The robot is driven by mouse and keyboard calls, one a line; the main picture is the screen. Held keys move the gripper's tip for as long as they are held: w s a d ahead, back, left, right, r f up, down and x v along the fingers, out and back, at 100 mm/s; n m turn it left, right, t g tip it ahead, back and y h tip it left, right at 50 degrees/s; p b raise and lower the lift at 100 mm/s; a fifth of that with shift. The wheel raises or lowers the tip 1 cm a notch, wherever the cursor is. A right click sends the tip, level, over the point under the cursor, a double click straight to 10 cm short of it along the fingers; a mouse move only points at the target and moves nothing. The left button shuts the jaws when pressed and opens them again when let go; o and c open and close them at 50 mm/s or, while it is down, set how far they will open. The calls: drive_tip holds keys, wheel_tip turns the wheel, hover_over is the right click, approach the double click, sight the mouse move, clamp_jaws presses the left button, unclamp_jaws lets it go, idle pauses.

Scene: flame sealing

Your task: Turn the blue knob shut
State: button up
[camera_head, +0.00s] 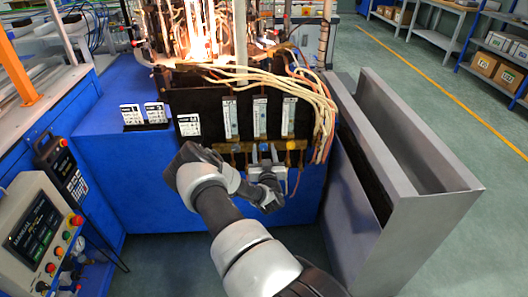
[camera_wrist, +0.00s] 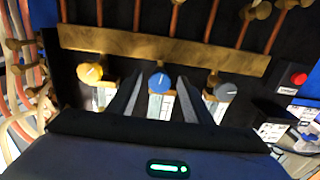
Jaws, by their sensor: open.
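The blue knob (camera_wrist: 158,80) sits on a brass strip in the middle of the wrist view, with a pale line on its face. It also shows small in the head view (camera_head: 264,147). My gripper (camera_wrist: 160,92) is open, with one dark finger on each side of the blue knob. I cannot tell whether the fingers touch it. In the head view my gripper (camera_head: 265,165) is just in front of the knob row. A yellow knob (camera_wrist: 90,72) is to the left and a grey knob (camera_wrist: 222,89) to the right, both outside the fingers.
Several copper pipes and a brass bar (camera_wrist: 160,50) run close to the knobs. A red button (camera_wrist: 298,78) is at the right of the wrist view. In the head view, flames (camera_head: 200,45) burn above the panel, hoses (camera_head: 315,95) hang right, and a grey bin (camera_head: 400,170) stands right.

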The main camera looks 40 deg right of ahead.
drive_tip(key=c, duration=1.1)
drive_tip(key=shift+o, duration=0.2)
drive_tip(key=shift+m, duration=0.3)
